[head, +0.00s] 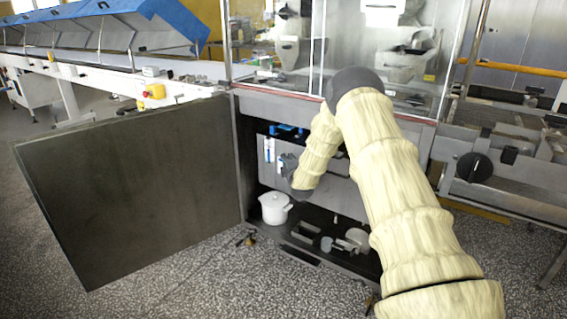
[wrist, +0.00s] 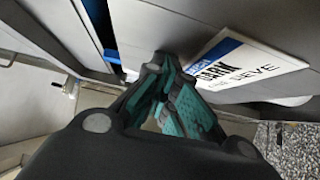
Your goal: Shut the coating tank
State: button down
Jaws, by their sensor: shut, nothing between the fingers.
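The enrober's coating tank cabinet (head: 288,98) stands open in the head view. Its large dark grey door panel (head: 135,175) is swung out to the left, hinged at the opening's left side. My gripper (head: 285,163) is at the open front of the cabinet, right of the door and apart from it. In the wrist view my gripper (wrist: 155,68) is shut and empty, with its fingers close to a grey surface. A white label plate (wrist: 250,68) with dark lettering and a blue edge lies just beyond the fingers. My arm hides the right part of the opening.
A white lidded pot (head: 274,207) stands on the cabinet's dark floor (head: 308,222), with several small grey parts to its right. Clear panels (head: 270,45) rise above. A conveyor with blue covers (head: 150,22) runs behind the door. Speckled floor (head: 215,275) in front is mostly clear.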

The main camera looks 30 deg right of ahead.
jog(key=d, duration=0.1)
jog(key=w+d, duration=0.1)
jog(key=d, duration=0.1)
jog(key=w+d, duration=0.1)
jog(key=d, duration=0.1)
jog(key=shift+w+d+b, duration=0.1)
jog(key=shift+d+b, duration=0.1)
jog(key=shift+b, duration=0.1)
jog(key=shift+w+d, duration=0.1)
jog(key=shift+d, duration=0.1)
jog(key=shift+d+r, duration=0.15)
jog(key=shift+r, duration=0.15)
jog(key=shift+a, duration=0.25)
jog(key=p, duration=0.2)
send_near(295, 153)
jog(key=shift+w+a+f, duration=0.15)
jog(key=shift+a+f, duration=0.2)
jog(key=shift+a, duration=0.15)
jog(key=shift+w+a+f, duration=0.2)
jog(key=shift+a+f, duration=0.2)
jog(key=shift+a, duration=0.05)
